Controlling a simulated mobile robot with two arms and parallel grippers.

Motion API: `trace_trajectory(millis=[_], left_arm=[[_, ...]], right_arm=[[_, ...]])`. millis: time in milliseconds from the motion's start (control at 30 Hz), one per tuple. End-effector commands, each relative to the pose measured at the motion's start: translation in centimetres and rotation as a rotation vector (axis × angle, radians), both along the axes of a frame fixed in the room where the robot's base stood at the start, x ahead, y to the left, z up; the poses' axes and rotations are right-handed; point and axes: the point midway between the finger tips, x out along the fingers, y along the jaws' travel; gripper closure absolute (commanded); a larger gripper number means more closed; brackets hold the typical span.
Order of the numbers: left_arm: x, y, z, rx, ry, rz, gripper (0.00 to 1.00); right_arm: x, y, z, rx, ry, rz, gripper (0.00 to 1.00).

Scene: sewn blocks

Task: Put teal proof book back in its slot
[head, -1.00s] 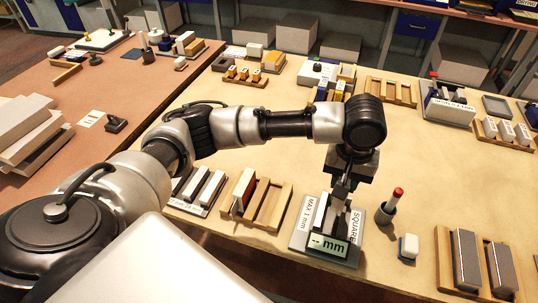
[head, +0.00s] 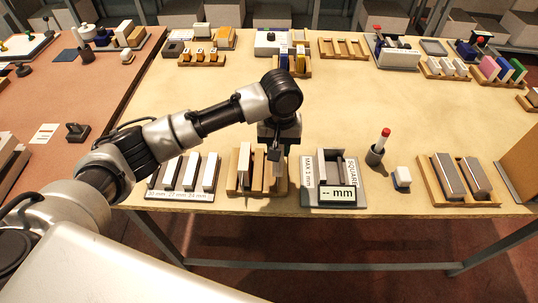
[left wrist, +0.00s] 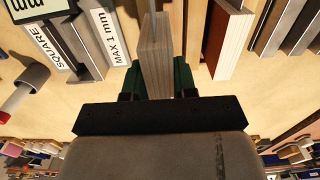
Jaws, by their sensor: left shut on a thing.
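My left gripper (head: 277,150) is shut on a thin upright block, the book (left wrist: 155,55), which shows a grey-brown grained side in the left wrist view. Dark green pieces flank it at the fingers; I cannot tell whether they are fingers or cover, and no clear teal shows. In the head view the gripper is at the right part of a wooden slotted rack (head: 234,188). Whether the book is inside a slot or above it, I cannot tell. A red-brown book with a white edge (head: 244,163) stands in the rack's left part. My right gripper is not in view.
A grey gauge (head: 310,197) marked SQUARE and MAX 1 mm, its display reading "-- mm", stands right of the rack. A tray of white blocks (head: 160,194) is on the left. A red-tipped marker in a holder (head: 375,154) stands farther right. The table middle is clear.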

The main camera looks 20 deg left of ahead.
Motion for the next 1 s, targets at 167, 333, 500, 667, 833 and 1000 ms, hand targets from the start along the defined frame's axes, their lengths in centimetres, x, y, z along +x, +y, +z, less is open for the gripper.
trace_trajectory(millis=[167,333,500,667,833,1000], left_arm=[[-0.2,1.8,-1.0,0.000,0.000,-0.001,1.00],[-0.2,2.0,-2.8,0.000,0.002,-0.001,1.00],[-0.2,2.0,-4.9,0.000,0.000,-0.002,1.00],[-0.2,2.0,-5.3,0.000,-0.002,-0.002,1.00],[-0.2,2.0,-5.3,-0.001,-0.001,-0.002,1.00],[-0.2,2.0,-5.5,-0.001,-0.001,-0.002,0.57]], right_arm=[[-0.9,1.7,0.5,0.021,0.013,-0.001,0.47],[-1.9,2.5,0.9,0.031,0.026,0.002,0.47],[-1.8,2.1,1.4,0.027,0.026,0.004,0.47],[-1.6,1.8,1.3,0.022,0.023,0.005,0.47],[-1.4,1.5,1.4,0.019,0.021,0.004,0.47],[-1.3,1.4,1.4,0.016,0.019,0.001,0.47]])
